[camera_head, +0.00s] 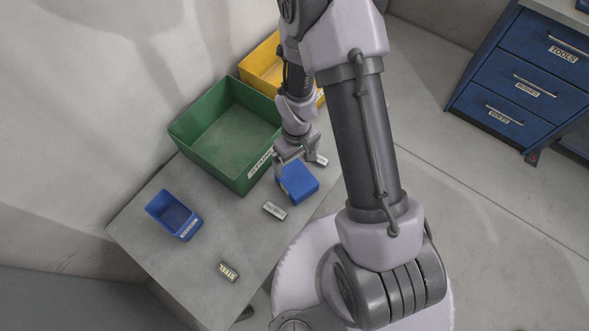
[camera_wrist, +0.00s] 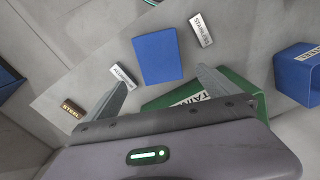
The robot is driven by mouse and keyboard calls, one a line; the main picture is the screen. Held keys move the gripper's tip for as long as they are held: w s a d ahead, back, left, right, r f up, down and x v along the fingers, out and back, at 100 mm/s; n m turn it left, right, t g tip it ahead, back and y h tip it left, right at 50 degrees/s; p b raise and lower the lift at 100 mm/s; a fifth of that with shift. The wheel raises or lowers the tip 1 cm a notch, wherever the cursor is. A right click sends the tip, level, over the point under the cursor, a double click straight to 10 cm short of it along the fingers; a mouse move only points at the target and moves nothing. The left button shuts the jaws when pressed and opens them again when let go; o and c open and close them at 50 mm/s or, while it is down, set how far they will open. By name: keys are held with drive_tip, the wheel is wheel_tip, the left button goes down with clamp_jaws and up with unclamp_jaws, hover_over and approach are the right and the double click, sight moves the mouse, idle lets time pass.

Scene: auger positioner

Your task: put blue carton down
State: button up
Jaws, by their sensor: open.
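The blue carton (camera_head: 299,182) lies flat on the grey table, in front of the green bin. My gripper (camera_head: 293,158) is at the carton's back edge in the head view, with its jaws open. In the wrist view the carton (camera_wrist: 157,56) lies just beyond my gripper's fingertips (camera_wrist: 161,78). The two fingers are spread wider than the carton, with nothing held between them. I cannot tell the exact height of the fingertips above the table.
The green bin (camera_head: 185,140) and yellow bin (camera_head: 254,62) stand behind. A small blue bin (camera_head: 172,222) stands at left. Label blocks lie nearby: aluminium (camera_wrist: 124,75), stainless (camera_wrist: 201,30) and steel (camera_head: 228,271). Bare table lies between the small bin and the steel block.

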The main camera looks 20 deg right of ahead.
sight(296, 178)
wheel_tip(296, 178, down, 14)
drive_tip(key=b, duration=0.5)
drive_tip(key=shift+d, duration=0.15)
drive_tip(key=shift+r, duration=0.15)
drive_tip(key=shift+c, duration=0.4)
drive_tip(key=c, duration=1.5)
